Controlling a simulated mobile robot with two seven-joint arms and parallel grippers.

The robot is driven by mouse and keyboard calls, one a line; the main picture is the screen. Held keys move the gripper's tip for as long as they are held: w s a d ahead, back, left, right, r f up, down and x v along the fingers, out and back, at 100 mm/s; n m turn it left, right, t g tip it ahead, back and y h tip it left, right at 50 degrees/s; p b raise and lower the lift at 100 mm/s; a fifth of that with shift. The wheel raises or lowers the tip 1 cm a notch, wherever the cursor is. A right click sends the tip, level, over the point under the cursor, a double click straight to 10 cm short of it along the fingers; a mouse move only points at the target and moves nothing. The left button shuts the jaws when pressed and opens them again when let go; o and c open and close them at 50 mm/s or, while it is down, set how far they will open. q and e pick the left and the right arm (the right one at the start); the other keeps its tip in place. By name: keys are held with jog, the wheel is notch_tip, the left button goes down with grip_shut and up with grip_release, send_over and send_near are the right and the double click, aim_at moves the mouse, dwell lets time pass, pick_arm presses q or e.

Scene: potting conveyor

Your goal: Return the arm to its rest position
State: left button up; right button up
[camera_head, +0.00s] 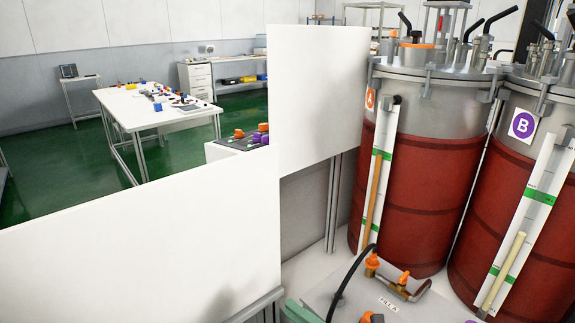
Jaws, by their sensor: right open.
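Neither of my grippers can be made out in the head view. No arm of mine can be picked out either, so the pose of the arm cannot be told from this frame. In front of me on the right stand two large tanks with red jackets and metal tops. Tank A (420,190) carries an orange A tag. Tank B (545,190) carries a purple B tag and is cut off by the right edge. Each tank has a white level gauge strip on its front.
A plate with a fill label (388,305), orange-handled valves (372,262) and a black hose (345,285) sits below tank A. White panels (130,260) fill the left foreground. A white table (150,108) with small parts stands behind on green floor.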

pick_arm(q)
jog(key=r+p, duration=0.1)
jog(key=a+r+p, duration=0.1)
jog(key=r+p, duration=0.1)
jog(key=shift+s+a+r+p, duration=0.2)
jog(key=shift+s+p, duration=0.1)
jog(key=shift+p, duration=0.1)
pick_arm(e)
jog(key=s+d+f+m+g+h, duration=0.1)
jog(key=s+d+f+m+h, duration=0.6)
jog(key=s+m, duration=0.3)
jog(key=s+d+f+m+g+h, duration=0.1)
jog(key=s+d+f+m+h, duration=0.6)
jog(key=m, duration=1.2)
jog(key=s+f, duration=0.3)
jog(key=shift+d+f+m+h, duration=0.25)
jog(key=shift+d+m+h, duration=0.05)
jog(key=shift+d, duration=0.05)
pick_arm(q)
jog(key=shift+d, duration=0.1)
jog(key=shift+c, duration=0.7)
jog(key=shift+s, duration=0.15)
jog(key=shift+c, duration=0.3)
pick_arm(e)
jog(key=shift+w+a, duration=0.1)
